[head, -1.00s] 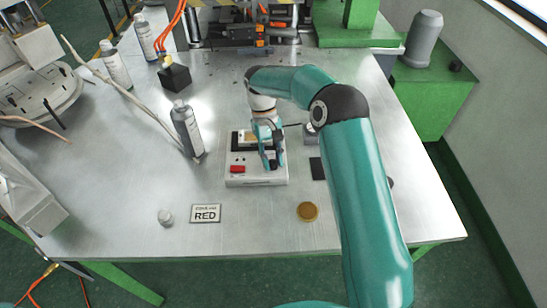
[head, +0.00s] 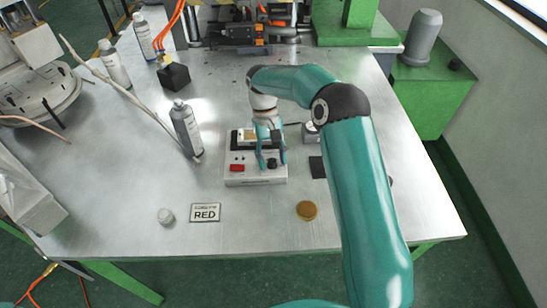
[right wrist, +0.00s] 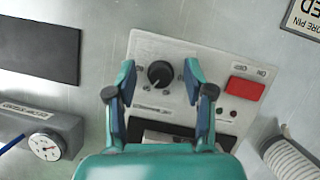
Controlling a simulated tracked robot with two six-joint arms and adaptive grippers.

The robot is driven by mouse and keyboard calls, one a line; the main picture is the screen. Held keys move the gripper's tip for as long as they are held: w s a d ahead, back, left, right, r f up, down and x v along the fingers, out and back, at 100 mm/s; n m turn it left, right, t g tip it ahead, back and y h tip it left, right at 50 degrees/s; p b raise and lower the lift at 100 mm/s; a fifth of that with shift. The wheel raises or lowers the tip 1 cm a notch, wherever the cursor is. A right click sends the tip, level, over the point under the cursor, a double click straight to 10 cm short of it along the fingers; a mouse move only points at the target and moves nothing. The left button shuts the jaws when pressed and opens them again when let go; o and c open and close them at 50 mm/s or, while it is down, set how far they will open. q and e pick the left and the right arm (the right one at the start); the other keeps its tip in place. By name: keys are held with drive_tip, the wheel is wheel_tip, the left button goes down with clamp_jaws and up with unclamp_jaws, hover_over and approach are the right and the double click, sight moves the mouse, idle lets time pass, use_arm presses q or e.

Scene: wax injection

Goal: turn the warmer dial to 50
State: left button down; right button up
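The warmer (head: 238,180) is a pale box on the metal table, with a red switch (head: 237,168) and a black round dial (head: 272,163) on its panel. In the right wrist view the dial (right wrist: 160,74) has a white pointer mark and small marks around it, too small to read. My right gripper (head: 272,160) is over the panel with its fingers apart. In the right wrist view the open fingers (right wrist: 159,70) stand on either side of the dial, with gaps visible on both sides. Height above the panel is hard to tell. My left gripper is not in view.
A grey bottle (head: 186,128) stands left of the warmer. A gauge block (right wrist: 45,145) and a dark flat pad (right wrist: 38,50) lie beside the warmer.

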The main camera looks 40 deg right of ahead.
sight(269, 157)
drive_tip(key=shift+r, duration=0.1)
drive_tip(key=shift+v, duration=3.65)
drive_tip(key=shift+d, duration=0.1)
